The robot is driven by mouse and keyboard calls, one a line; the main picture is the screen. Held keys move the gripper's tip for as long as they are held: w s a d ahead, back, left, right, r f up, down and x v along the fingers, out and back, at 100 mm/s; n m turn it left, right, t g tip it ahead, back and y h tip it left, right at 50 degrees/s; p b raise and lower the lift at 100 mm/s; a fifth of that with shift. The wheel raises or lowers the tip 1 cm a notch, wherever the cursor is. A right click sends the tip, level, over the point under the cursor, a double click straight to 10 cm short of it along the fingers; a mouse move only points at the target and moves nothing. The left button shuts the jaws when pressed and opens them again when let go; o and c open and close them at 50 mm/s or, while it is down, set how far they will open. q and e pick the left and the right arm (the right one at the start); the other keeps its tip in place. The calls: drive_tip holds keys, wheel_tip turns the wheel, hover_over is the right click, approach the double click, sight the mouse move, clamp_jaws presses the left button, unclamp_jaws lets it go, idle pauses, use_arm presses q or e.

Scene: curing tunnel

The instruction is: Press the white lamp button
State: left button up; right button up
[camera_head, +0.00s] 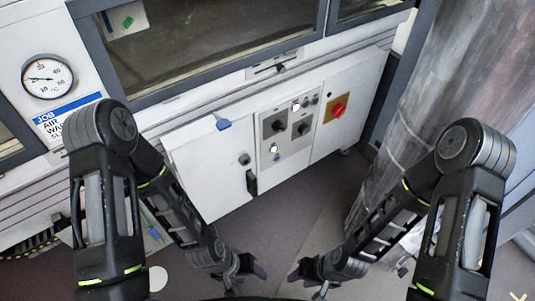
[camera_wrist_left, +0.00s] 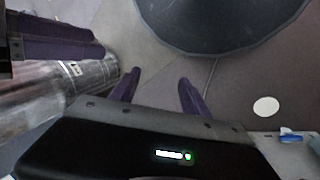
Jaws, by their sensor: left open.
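The control panel (camera_head: 290,128) is on the white cabinet front in the head view. It carries a bright white round button (camera_head: 274,149) at lower left and another small bright white spot (camera_head: 297,106) at upper middle; I cannot tell for sure which is the lamp button. My left gripper (camera_head: 248,270) hangs low, well below and in front of the panel. Its fingers stand open and empty in the left wrist view (camera_wrist_left: 160,78). My right gripper (camera_head: 304,272) is low beside it; its jaw opening is too small to read.
Dark knobs (camera_head: 279,125) sit between the white spots. A red knob (camera_head: 338,110) on a yellow plate is to the right. A wrapped column (camera_head: 410,110) stands at right. Floor before the cabinet is clear.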

use_arm(q)
clamp_jaws()
idle(0.4)
idle(1.1)
